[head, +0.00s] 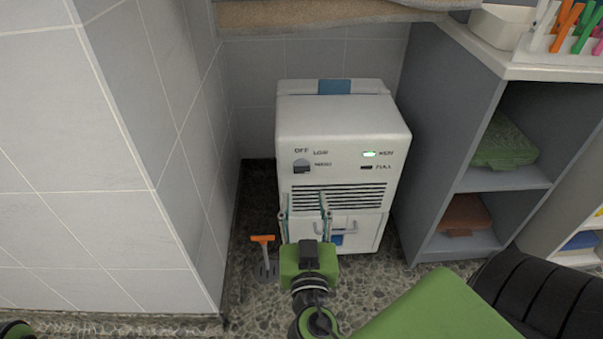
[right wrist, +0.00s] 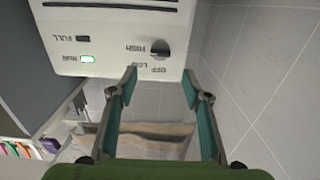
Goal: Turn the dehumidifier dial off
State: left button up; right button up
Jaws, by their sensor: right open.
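The white dehumidifier (head: 340,125) stands on the floor against the tiled wall. Its dark dial (head: 302,166) is at the upper left of its front, with OFF, LOW and HIGH printed around it. Which mark the dial points to is too small to tell. A green light (head: 369,154) is lit at the right of the panel. My right gripper (head: 305,209) is open and empty, in front of the grille below the dial. In the right wrist view, turned upside down, the dial (right wrist: 158,50) shows between and beyond the open fingertips (right wrist: 159,74). My left gripper is not seen.
A grey shelf unit (head: 452,130) with folded towels stands close on the right. A tiled wall (head: 150,130) juts out on the left. An orange-handled tool (head: 263,240) is on the pebbled floor, left of my right gripper. A towel-covered ledge (head: 320,13) is above.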

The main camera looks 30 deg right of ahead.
aim_at(302, 172)
jog(key=x, duration=0.9)
jog(key=shift+w+d, duration=0.1)
jog(key=shift+w, duration=0.25)
jog(key=c, duration=1.1)
